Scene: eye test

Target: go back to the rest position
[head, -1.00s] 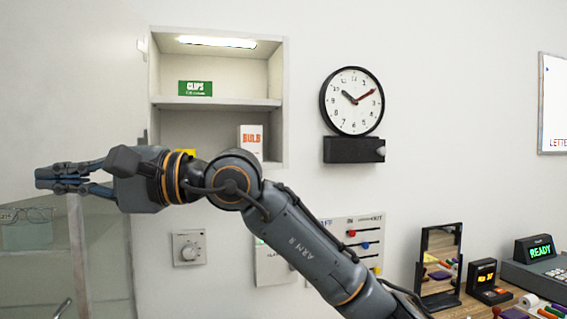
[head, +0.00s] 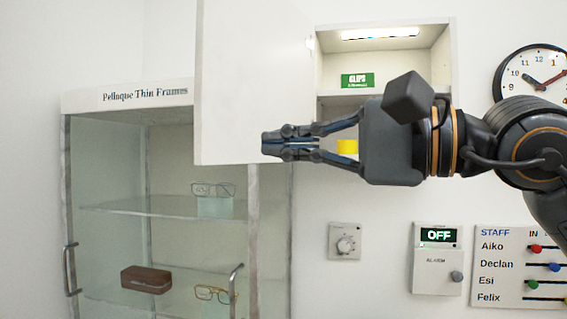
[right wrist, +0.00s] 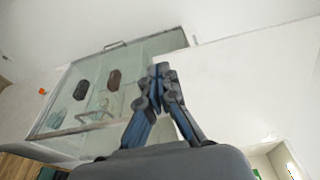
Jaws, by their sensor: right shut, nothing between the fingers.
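My right gripper (head: 290,141) reaches in from the right in the head view. Its fingers are together with nothing between them. It appears in front of the lower right part of the open white cabinet door (head: 250,65); I cannot tell the gap. The right wrist view also shows the closed fingertips (right wrist: 160,78), with the glass display case beyond on the left and the pale door on the right. My left gripper is in neither view.
A glass display case (head: 125,98) with spectacles (head: 212,190) and a brown case (head: 145,280) stands left. The wall cabinet (head: 443,70) holds a green CLIPS sign (head: 357,80) and a yellow item (head: 347,147). A dial (head: 345,245), alarm box (head: 437,272), staff board (head: 510,290) and clock (head: 520,65) are on the wall.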

